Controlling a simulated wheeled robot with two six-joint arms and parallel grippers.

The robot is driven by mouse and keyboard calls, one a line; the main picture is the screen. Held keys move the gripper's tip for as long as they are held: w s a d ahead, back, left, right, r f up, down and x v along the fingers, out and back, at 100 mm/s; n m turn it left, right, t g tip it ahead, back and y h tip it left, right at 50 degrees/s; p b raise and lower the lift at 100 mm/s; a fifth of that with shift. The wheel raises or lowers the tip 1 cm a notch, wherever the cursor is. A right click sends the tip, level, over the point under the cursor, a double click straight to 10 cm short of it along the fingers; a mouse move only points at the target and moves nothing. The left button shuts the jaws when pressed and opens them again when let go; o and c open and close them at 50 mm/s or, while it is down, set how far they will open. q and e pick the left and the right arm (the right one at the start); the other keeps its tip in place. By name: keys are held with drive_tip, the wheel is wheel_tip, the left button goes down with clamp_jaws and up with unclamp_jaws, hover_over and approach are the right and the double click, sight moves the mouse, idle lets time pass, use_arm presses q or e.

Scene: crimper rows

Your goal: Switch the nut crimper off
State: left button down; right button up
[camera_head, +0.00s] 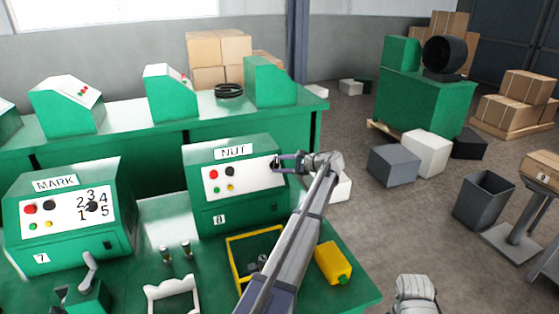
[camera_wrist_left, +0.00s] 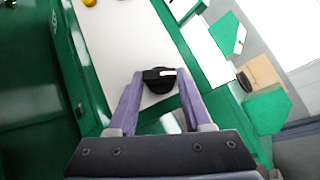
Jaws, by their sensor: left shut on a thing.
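The nut crimper (camera_head: 235,205) is a green box with a white sloped panel, a "NUT" label and the number 8. Its panel has a red and a black button, with small green and yellow ones below. A black knob (camera_wrist_left: 160,79) with a white mark is at the panel's right end, mostly covered by the gripper in the head view. My left gripper (camera_head: 277,161) is at this knob, its purple fingers (camera_wrist_left: 159,92) shut around it in the wrist view.
The mark crimper (camera_head: 70,220), number 7, stands to the left. More green machines stand on the bench behind. Floor on the right holds boxes and a grey bin (camera_head: 484,205).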

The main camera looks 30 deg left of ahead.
use_arm(q)
drive_tip(key=n, duration=0.1)
drive_tip(key=n+g+h+p, duration=0.1)
drive_tip(key=n+p, duration=0.1)
drive_tip(key=shift+w+a+r+g+h, duration=0.1)
drive_tip(key=shift+w+r+g+h, duration=0.2)
drive_tip(key=shift+r+h, duration=0.1)
drive_tip(key=shift+s+f+n+h+p, duration=0.15)
drive_tip(key=shift+n+h+p, duration=0.15)
drive_tip(key=shift+n+p, duration=0.4)
drive_tip(key=shift+c, duration=1.6)
unclamp_jaws()
